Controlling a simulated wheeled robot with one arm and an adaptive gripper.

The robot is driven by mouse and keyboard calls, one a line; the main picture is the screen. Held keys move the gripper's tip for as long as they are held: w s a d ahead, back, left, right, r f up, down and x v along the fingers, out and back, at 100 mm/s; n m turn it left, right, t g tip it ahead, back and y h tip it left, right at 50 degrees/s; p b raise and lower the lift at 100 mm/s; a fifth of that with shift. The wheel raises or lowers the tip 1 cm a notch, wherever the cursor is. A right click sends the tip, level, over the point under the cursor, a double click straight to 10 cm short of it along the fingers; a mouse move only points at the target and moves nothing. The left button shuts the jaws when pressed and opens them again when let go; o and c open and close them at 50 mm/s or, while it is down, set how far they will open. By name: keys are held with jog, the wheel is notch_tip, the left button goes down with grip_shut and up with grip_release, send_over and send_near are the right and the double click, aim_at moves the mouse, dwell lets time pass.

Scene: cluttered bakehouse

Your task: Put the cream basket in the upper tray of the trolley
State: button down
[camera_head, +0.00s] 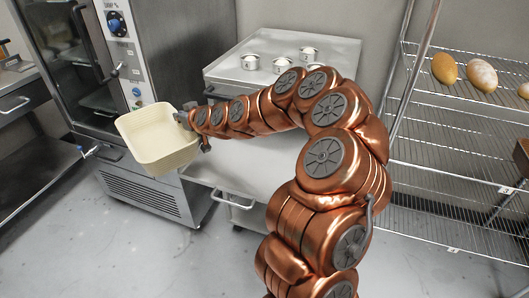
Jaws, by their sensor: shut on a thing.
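The cream basket (158,142) hangs in the air at the left, in front of the steel oven. It is an open-topped, rectangular basket with rounded corners, slightly tilted, and its inside looks empty. My gripper (186,117) is shut on its right rim. My copper arm reaches to it from the lower right. A pale metal unit behind my arm appears to be the trolley. Its upper tray (266,44) is right of the basket and farther back. A lower pale surface (232,178) shows beneath it, partly hidden by my arm.
Several round metal tins (250,62) stand on the upper tray, which has bare room at its back left. The oven (145,60) stands close behind the basket. A wire rack (450,120) with loaves (445,68) stands at the right. Bare floor (130,250) lies at the front left.

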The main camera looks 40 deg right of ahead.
jog(key=s+d+n+y+b, duration=0.2)
jog(key=s+d+b, duration=0.5)
jog(key=s+d, duration=0.6)
jog(key=s+d+n+g+y+b, duration=0.1)
jog(key=s+d+n+y+b, duration=0.2)
jog(key=s, duration=0.5)
jog(key=s+d+n+g+y+b, duration=0.15)
jog(key=s+d+b, duration=0.3)
jog(key=s, duration=0.45)
jog(key=shift+m, duration=0.25)
jog(key=shift+w+a+f, duration=0.7)
jog(key=shift+w+a, duration=0.25)
jog(key=shift+w, duration=1.6)
jog(key=shift+w+a+f, duration=0.65)
jog(key=shift+w+a, duration=0.3)
jog(key=shift+w, duration=1.55)
jog(key=shift+w+a+f, duration=0.7)
jog(key=shift+w+a, duration=0.25)
jog(key=shift+w, duration=1.6)
